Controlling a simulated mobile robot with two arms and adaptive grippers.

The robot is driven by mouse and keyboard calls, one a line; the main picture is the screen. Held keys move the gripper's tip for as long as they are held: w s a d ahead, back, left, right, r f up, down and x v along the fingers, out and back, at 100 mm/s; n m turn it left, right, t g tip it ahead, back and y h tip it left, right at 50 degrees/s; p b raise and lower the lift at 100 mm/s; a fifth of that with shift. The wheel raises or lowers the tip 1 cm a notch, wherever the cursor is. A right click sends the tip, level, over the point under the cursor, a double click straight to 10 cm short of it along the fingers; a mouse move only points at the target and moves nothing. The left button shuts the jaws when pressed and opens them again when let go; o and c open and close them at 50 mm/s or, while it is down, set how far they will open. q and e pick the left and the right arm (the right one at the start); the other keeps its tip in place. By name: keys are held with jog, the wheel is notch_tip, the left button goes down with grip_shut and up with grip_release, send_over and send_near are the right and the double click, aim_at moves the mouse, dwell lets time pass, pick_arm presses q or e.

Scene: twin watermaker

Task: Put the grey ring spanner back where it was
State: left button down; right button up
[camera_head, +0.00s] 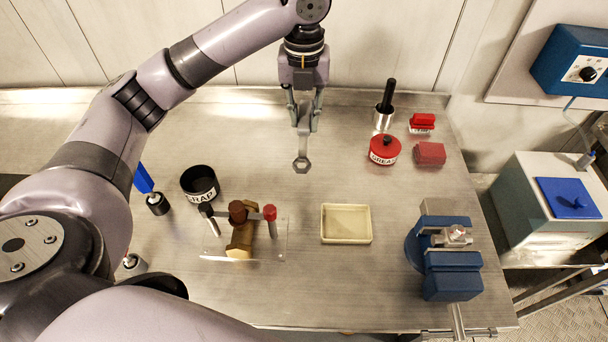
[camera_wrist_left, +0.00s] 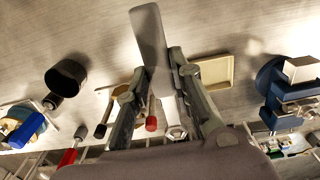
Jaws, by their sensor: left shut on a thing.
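My left gripper (camera_head: 304,124) is shut on the grey ring spanner (camera_head: 302,150) at the back middle of the bench. The spanner hangs with its ring end toward the front, apart from the other things. In the left wrist view its broad flat grey part (camera_wrist_left: 151,42) shows beyond the fingers (camera_wrist_left: 155,85). A clear stand (camera_head: 282,240) with several tools, among them a brown-topped one (camera_head: 237,212) and a red-topped one (camera_head: 270,213), is at the front, left of centre. My right gripper is not in view.
A black SCRAP cup (camera_head: 199,184) stands left and a cream tray (camera_head: 346,239) front middle. A blue vise (camera_head: 450,275) stands front right. The bench below the spanner is clear.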

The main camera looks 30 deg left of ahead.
aim_at(304, 179)
pick_arm(q)
notch_tip(304, 179, down, 17)
jog(key=shift+f+p, duration=0.2)
jog(key=shift+p, duration=1)
jog(key=shift+f, duration=0.15)
jog(key=c, duration=1.4)
grip_release()
jog(key=shift+r, duration=0.6)
notch_tip(304, 179, up, 11)
jog(key=shift+r+b, duration=0.1)
jog(key=shift+b, duration=1.05)
jog(key=shift+s, duration=0.1)
